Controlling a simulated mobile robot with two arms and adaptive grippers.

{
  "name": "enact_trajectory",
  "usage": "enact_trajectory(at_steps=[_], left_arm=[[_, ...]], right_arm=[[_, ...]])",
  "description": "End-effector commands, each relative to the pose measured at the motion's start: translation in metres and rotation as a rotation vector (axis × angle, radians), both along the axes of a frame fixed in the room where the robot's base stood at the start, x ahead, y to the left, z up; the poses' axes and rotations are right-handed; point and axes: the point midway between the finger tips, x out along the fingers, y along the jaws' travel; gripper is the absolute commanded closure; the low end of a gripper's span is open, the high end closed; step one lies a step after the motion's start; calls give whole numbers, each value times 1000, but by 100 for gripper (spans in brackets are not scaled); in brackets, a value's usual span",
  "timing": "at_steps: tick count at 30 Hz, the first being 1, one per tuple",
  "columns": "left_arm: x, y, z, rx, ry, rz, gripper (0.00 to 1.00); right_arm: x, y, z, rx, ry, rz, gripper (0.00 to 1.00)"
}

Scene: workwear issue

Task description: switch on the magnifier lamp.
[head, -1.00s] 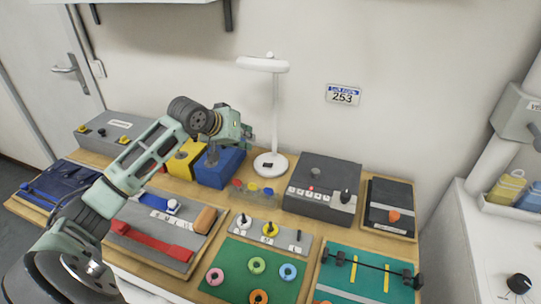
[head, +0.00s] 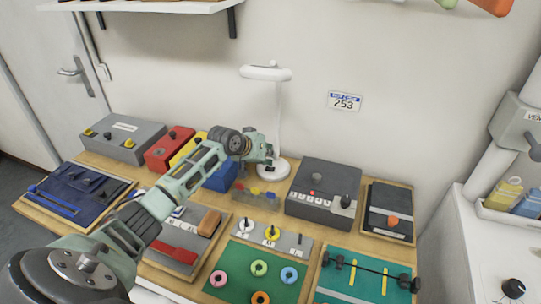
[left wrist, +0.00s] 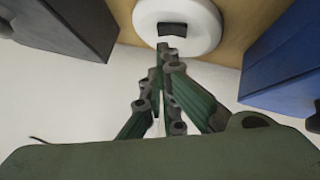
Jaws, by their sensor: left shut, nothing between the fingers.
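The white magnifier lamp (head: 279,120) stands at the back of the table against the wall, with a round base, a thin upright pole and a flat ring head. My left gripper (head: 271,164) is right at its base, covering part of it in the head view. In the left wrist view the white base (left wrist: 203,33) carries a dark rocker switch (left wrist: 172,29). The shut, empty fingers of my left gripper (left wrist: 166,50) point at this switch, with the tips at or very near its edge; I cannot tell whether they touch. My right gripper is not in view.
A blue box (head: 222,176) stands close left of the lamp base, and a dark grey control box (head: 325,190) close right. Small coloured pieces (head: 255,193) lie in front. A shelf (head: 150,6) hangs above left.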

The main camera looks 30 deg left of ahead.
Motion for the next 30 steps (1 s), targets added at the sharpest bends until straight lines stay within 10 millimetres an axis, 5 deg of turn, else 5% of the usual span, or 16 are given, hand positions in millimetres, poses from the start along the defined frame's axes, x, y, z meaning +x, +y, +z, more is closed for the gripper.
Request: enact_trajectory(at_steps=[30], left_arm=[[2,-10,-20,74,17,2,100]], right_arm=[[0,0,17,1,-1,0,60]])
